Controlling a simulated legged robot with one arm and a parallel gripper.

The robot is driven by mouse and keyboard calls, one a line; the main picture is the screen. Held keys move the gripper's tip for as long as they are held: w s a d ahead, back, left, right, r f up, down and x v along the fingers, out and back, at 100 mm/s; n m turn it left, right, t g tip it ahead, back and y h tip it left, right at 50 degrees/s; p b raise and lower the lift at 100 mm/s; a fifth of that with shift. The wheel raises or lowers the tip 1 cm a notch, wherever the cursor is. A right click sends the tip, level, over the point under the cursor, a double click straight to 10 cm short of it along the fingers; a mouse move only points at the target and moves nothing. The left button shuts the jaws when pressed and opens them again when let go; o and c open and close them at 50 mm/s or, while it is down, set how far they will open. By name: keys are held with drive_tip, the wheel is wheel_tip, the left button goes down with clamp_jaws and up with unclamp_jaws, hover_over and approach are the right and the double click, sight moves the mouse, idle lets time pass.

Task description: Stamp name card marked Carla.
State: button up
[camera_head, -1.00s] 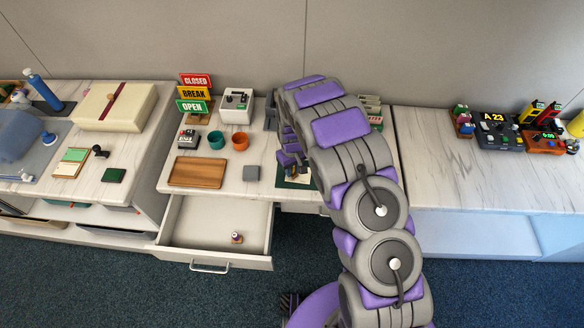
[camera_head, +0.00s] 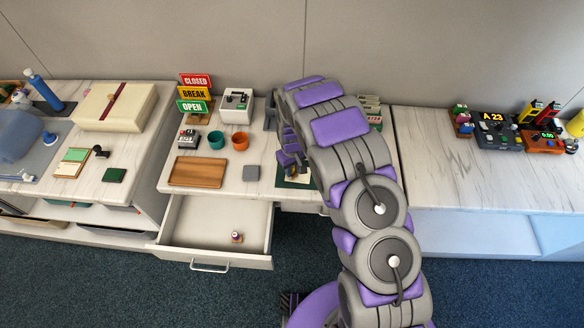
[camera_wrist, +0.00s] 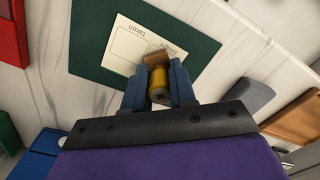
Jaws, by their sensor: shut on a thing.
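My gripper (camera_wrist: 160,90) is shut on a small stamp (camera_wrist: 157,80) with a yellow round handle and a brown wooden block. The stamp is over a cream card (camera_wrist: 135,45) that lies on a dark green mat (camera_wrist: 88,50). The card has printed boxes and small lettering; I cannot read a name on it. The block covers part of the card, and I cannot tell whether it touches it. In the head view my gripper (camera_head: 290,160) is over the green mat (camera_head: 283,183), and my arm hides most of the card.
A grey square pad (camera_head: 251,173) and a wooden tray (camera_head: 197,171) lie to the left of the mat. Teal (camera_head: 216,140) and orange (camera_head: 240,140) cups stand behind them. An open drawer (camera_head: 190,240) below holds a small object (camera_head: 237,237).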

drive_tip(key=shift+s, duration=0.1)
idle(0.3)
drive_tip(key=shift+r+p, duration=1.2)
drive_tip(key=shift+r, duration=2.3)
drive_tip(key=shift+f, duration=0.1)
